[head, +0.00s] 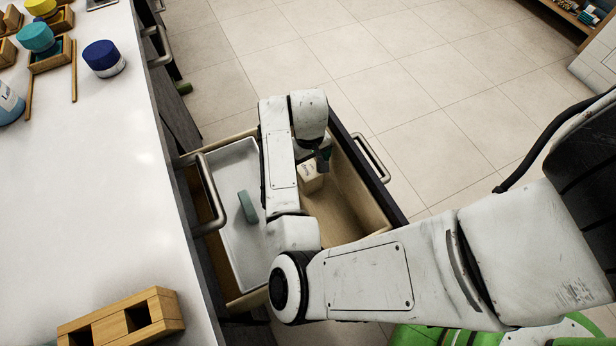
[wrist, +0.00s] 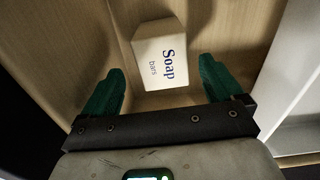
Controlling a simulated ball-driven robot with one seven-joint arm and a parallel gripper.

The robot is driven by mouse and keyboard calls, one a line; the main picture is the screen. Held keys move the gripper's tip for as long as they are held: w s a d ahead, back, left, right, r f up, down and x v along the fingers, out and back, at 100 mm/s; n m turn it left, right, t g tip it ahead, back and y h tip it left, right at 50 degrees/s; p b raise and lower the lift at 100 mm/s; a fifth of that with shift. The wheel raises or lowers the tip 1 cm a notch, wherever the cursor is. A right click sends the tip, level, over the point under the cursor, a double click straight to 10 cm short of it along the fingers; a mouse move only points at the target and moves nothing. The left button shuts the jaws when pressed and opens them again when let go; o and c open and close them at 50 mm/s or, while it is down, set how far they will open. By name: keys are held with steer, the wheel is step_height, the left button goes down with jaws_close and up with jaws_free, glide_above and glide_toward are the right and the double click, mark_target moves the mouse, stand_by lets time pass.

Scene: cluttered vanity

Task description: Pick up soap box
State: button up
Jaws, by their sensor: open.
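The soap box (wrist: 161,58) is a small cream box with blue "Soap bars" lettering. In the wrist view it stands in the wooden drawer, ahead of and between the two green fingertips of my gripper (wrist: 160,88). The fingers are apart and I see no clear contact with the box. In the head view the soap box (head: 309,178) shows inside the open drawer (head: 350,205), just below my gripper (head: 322,160), partly hidden by my arm.
A white tray (head: 238,160) with a teal item (head: 247,207) fills the drawer's left part. Drawer walls stand close around the gripper. The white counter (head: 90,190) at left holds jars, wooden trays and a wooden holder (head: 122,318). Tiled floor is clear beyond.

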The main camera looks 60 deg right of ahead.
step_height(320, 180, down, 7)
steer(key=shift+a+r+b, duration=0.15)
steer(key=shift+b, duration=1)
steer(key=shift+c, duration=0.3)
steer(key=c, duration=1.1)
steer(key=shift+r, duration=0.1)
steer(key=shift+c, duration=0.2)
